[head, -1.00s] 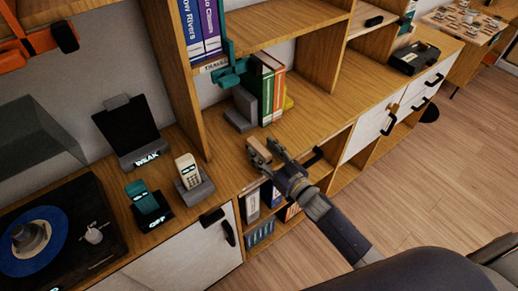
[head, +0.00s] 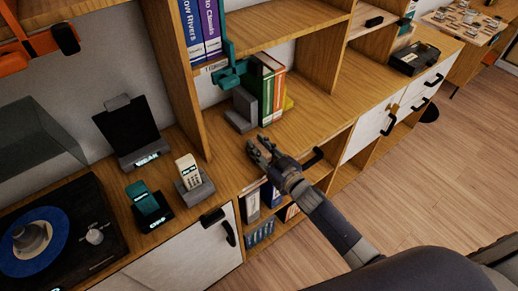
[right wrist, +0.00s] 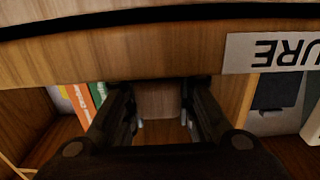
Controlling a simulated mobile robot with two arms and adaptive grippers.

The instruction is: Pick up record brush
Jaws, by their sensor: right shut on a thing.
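My right gripper (head: 262,146) is over the front of the wooden cabinet top, below the grey bookend. It is shut on a small wooden block, which I take to be the record brush. In the right wrist view the brush (right wrist: 158,100) shows as a brown block between the two dark fingers (right wrist: 160,122). In the head view the fingers mostly hide it. I cannot tell from these views whether it touches the cabinet top. My left gripper is not in view.
A grey bookend (head: 241,112) and several upright books (head: 266,88) stand behind the gripper. To the left are a phone on a stand (head: 188,172), a teal device in a dark dock (head: 146,200) and a turntable (head: 62,235). The cabinet top (head: 325,100) to the right is largely clear.

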